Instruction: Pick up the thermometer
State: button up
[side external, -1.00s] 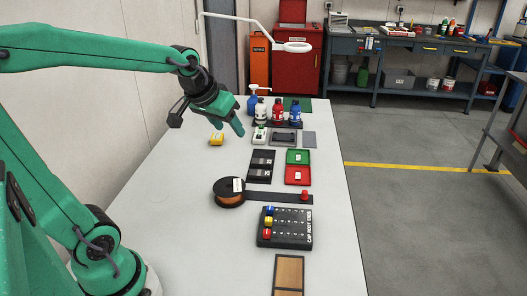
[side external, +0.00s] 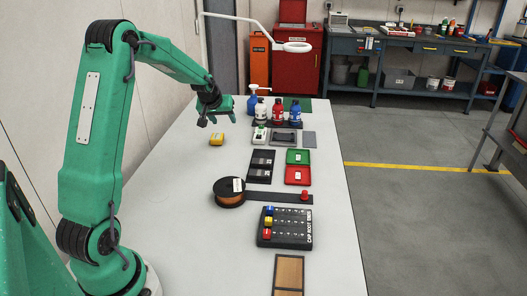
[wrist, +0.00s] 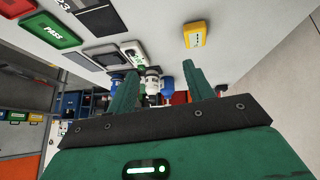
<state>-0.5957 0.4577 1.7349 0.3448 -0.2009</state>
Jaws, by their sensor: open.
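No thing is clearly recognisable as a thermometer. A small yellow block-like device (side external: 216,139) lies on the white table, and it shows at the upper right of the wrist view (wrist: 196,34). A white-and-green device (side external: 260,134) stands to its right, in front of the bottles; it also shows in the wrist view (wrist: 133,52). Which of them is the thermometer, I cannot tell. My gripper (side external: 220,115) is open and empty above the far part of the table, beyond the yellow device. In the wrist view its two fingers (wrist: 160,82) are apart, with bottles beyond them.
Blue (side external: 253,104), white (side external: 261,112) and red (side external: 277,112) bottles stand near my gripper. A grey tray (side external: 298,138), black tray (side external: 272,167), green tray (side external: 310,157), red tray (side external: 309,175), spool (side external: 228,200) and peg board (side external: 261,240) lie nearer. The table's left side is mostly clear.

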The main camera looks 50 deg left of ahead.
jog(key=n, duration=0.2)
send_near(216, 137)
jog(key=shift+w+f+y, duration=0.4)
jog(key=shift+w+f, duration=0.1)
jog(key=shift+f, duration=0.2)
jog(key=shift+x, duration=1.3)
jog(key=shift+x, duration=2.6)
jog(key=c, duration=0.7)
